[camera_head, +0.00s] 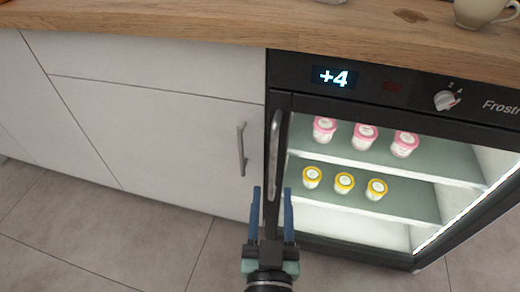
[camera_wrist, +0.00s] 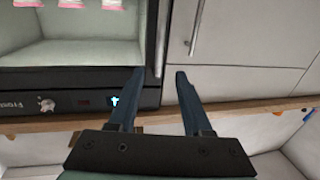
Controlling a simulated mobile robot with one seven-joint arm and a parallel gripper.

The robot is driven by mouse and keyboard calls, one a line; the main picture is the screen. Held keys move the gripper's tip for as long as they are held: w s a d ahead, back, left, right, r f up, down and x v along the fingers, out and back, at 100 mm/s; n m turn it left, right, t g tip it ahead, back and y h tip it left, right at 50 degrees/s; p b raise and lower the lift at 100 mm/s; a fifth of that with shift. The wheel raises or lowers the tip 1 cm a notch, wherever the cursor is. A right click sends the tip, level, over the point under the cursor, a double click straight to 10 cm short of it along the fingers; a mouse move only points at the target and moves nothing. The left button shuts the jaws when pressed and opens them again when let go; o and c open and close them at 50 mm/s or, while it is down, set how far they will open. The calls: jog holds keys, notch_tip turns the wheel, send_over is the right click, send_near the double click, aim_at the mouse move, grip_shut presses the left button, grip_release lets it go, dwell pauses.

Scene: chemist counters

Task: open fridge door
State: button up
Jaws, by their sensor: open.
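The black fridge (camera_head: 345,98) is built in under the counter, and its glass-fronted door looks shut. Its long upright metal handle (camera_head: 276,150) is at the door's left edge in the head view. The wrist view is upside down and shows the handle (camera_wrist: 163,38) just beyond the fingertips, lined up between them. My gripper (camera_head: 272,191) is open and empty, in front of the handle's lower part. In the wrist view my gripper (camera_wrist: 155,74) has a finger on each side of the handle's line. I cannot tell whether either finger touches it.
A white cupboard door (camera_head: 150,125) with its own metal handle (camera_head: 241,150) is close to the left of the fridge handle. Pink-lidded and yellow-lidded cups stand on the fridge shelves. A wooden counter (camera_head: 180,28) runs above. The tiled floor (camera_head: 150,232) in front looks clear.

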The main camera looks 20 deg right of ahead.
aim_at(274, 149)
jog(key=x, duration=1.2)
jog(key=shift+w+d+r, duration=0.1)
jog(key=shift+w+d, duration=0.05)
jog(key=shift+w, duration=0.15)
grip_shut()
dwell(1.0)
